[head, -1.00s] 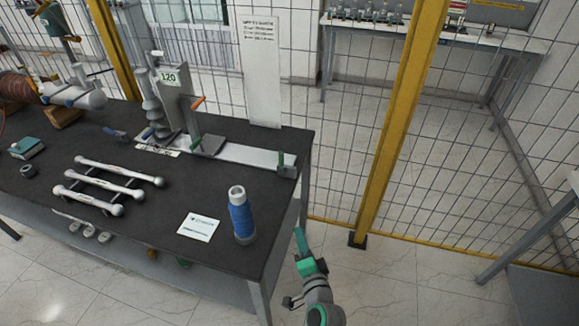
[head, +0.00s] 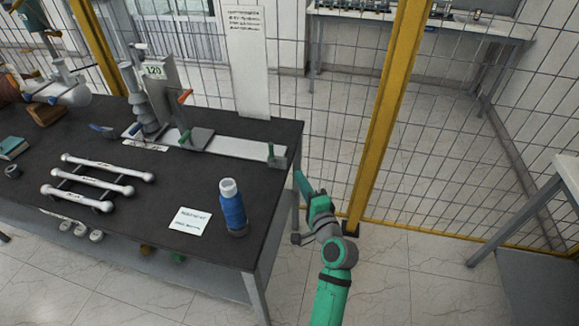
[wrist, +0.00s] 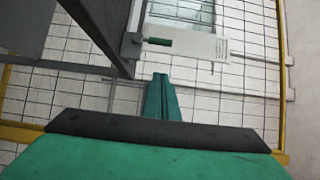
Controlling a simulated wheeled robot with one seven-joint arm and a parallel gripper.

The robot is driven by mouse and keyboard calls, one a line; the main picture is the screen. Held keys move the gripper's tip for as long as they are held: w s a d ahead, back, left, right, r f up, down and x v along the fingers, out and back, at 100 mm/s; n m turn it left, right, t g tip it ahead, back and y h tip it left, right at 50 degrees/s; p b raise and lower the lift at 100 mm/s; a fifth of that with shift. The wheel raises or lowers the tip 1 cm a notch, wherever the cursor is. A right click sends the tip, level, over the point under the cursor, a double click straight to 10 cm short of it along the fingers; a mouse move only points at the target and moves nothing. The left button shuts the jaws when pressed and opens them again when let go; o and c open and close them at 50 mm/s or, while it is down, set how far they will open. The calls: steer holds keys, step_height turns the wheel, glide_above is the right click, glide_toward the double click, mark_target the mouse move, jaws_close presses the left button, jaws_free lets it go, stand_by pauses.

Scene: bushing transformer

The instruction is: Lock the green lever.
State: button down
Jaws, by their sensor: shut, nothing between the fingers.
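A small green lever (head: 270,151) stands upright at the right end of the pale metal rail on the dark table. A second green lever (head: 185,137) is at the foot of the grey clamp block marked 120. I cannot tell which one the task means. My gripper (head: 299,178) is shut and empty, just off the table's right edge, lower right of the rail-end lever and apart from it. In the wrist view my gripper's green fingers (wrist: 160,92) point ahead, and a green handle (wrist: 158,41) shows beyond them, lying sideways.
An orange lever (head: 184,96) sits on the clamp block. A yellow post (head: 385,110) and mesh fence stand behind.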

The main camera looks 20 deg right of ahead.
glide_toward(271, 154)
steer(key=w+d+r, duration=0.2)
steer(key=w+d, duration=0.1)
steer(key=d, duration=0.2)
steer(key=w+a, duration=0.3)
steer(key=shift+w+a+f, duration=0.15)
steer(key=shift+w+a, duration=0.05)
steer(key=shift+a, duration=0.05)
steer(key=shift+d, duration=0.1)
